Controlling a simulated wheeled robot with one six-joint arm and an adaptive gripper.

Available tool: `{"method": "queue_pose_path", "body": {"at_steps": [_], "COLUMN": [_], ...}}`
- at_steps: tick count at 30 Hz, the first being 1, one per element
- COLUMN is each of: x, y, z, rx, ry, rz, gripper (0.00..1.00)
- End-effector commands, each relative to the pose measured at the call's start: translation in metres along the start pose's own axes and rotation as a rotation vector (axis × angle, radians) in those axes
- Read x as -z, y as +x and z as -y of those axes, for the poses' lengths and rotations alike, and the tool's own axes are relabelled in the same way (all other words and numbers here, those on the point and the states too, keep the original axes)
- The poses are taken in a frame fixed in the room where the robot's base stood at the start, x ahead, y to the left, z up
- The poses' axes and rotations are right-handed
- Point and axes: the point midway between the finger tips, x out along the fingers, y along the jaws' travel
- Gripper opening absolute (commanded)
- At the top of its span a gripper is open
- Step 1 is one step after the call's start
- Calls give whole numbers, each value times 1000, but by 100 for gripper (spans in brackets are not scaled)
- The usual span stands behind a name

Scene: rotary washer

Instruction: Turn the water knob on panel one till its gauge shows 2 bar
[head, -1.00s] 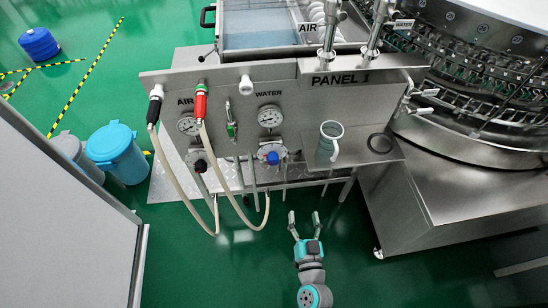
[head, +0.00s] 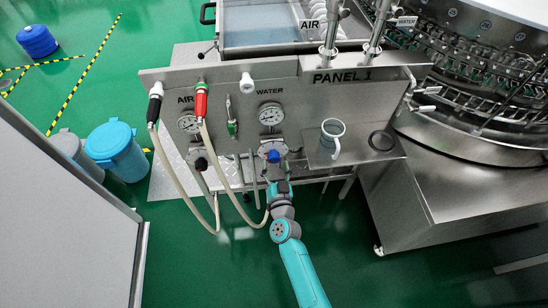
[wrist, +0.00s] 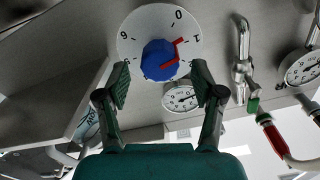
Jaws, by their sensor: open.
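The water knob is blue and shows in the head view (head: 273,156), below the round water gauge (head: 271,115) on panel one (head: 330,95). In the wrist view the knob (wrist: 157,59) sits on a white numbered dial (wrist: 141,25), with a red pointer beside it near the 1. My gripper (wrist: 160,70) is open, with one finger to each side of the knob and visible gaps to it. In the head view my gripper (head: 276,173) is just in front of the knob. The water gauge also shows in the wrist view (wrist: 181,97); its reading is too small to tell.
A mug (head: 331,135) stands on a metal shelf (head: 350,154) right of the knob. The air gauge (head: 188,122) and hoses (head: 178,185) are to the left. A round washer (head: 480,120) stands at the right. Green floor in front is clear.

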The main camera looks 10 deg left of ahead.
Motion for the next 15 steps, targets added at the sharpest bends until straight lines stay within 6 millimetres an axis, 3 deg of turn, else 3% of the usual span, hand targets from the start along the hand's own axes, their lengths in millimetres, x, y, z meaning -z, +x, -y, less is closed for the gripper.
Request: {"method": "queue_pose_path", "body": {"at_steps": [6, 15], "x": [1, 0], "y": [27, 36], "z": [0, 0], "rx": [0, 0], "ry": [0, 0], "rz": [-1, 0], "gripper": [67, 67]}}
